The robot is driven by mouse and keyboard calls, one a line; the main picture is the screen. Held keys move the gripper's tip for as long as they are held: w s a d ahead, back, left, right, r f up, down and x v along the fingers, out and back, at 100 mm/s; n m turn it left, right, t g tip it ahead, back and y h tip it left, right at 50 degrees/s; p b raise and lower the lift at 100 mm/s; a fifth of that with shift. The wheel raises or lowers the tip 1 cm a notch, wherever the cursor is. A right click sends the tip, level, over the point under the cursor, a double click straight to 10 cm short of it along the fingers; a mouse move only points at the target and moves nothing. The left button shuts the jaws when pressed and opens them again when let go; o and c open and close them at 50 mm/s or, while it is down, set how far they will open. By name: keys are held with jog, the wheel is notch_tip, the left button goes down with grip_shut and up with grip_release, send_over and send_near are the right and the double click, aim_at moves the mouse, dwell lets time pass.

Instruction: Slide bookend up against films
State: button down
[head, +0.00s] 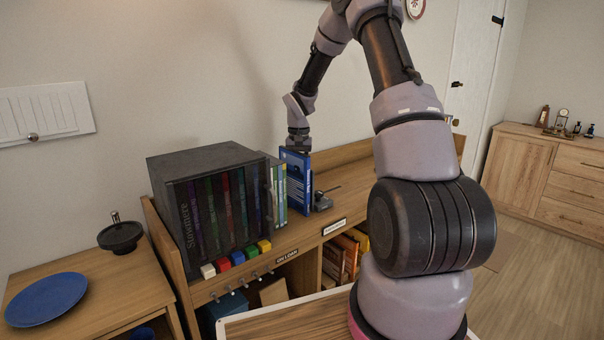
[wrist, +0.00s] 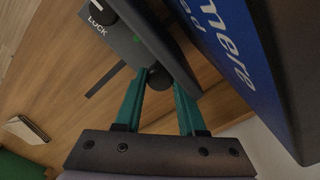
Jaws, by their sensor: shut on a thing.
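The bookend (head: 322,202) is a small grey piece on the shelf top, just right of a blue film case (head: 297,182). In the wrist view my gripper's green fingers (wrist: 160,82) are shut on the bookend near a round dark knob. The blue film (wrist: 225,40) stands close beside the plate; I cannot tell whether they touch.
Several films (head: 278,188) stand upright left of the blue case, beside a dark case cabinet (head: 205,160). Coloured blocks (head: 238,257) line the shelf's front edge. Bare wood (head: 345,180) lies right of the bookend, with a dark strip (wrist: 105,82) on it.

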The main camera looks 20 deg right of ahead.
jog(key=c, duration=0.5)
grip_release()
notch_tip(320, 180, up, 11)
